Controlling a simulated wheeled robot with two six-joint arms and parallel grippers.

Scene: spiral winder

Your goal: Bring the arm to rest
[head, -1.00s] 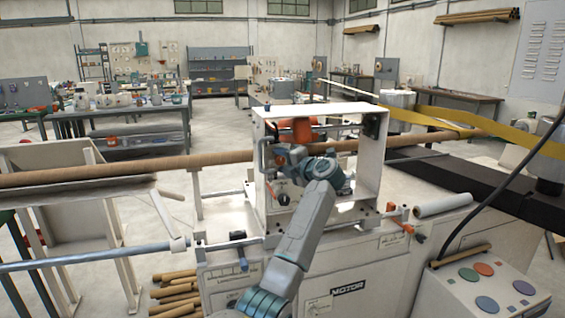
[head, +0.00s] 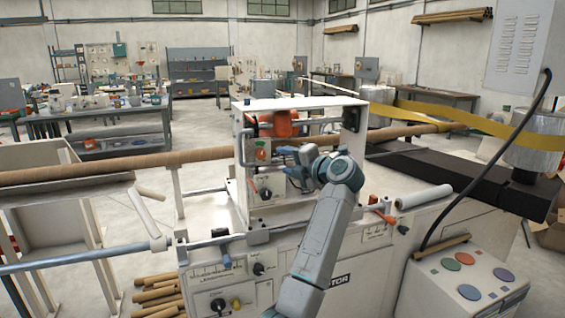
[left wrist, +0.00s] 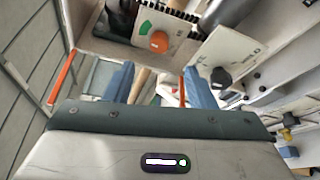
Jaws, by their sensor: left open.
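My left arm (head: 325,235) rises from the bottom middle of the head view, its gripper (head: 284,161) bent to the left in front of the white winder frame (head: 240,185). In the left wrist view the gripper (left wrist: 160,88) shows two blue fingers spread apart with nothing held between them. Beyond them is a control panel with an orange knob (left wrist: 159,41) and a black knob (left wrist: 221,77). In the head view the gripper appears apart from the panel with its black knob (head: 265,194). My right gripper is out of view.
A long brown tube (head: 90,172) runs through the frame. A white roll (head: 424,196) lies on the machine top at right. A button box (head: 468,280) with a black cable stands at the lower right. A blue-grey rod (head: 75,256) extends left.

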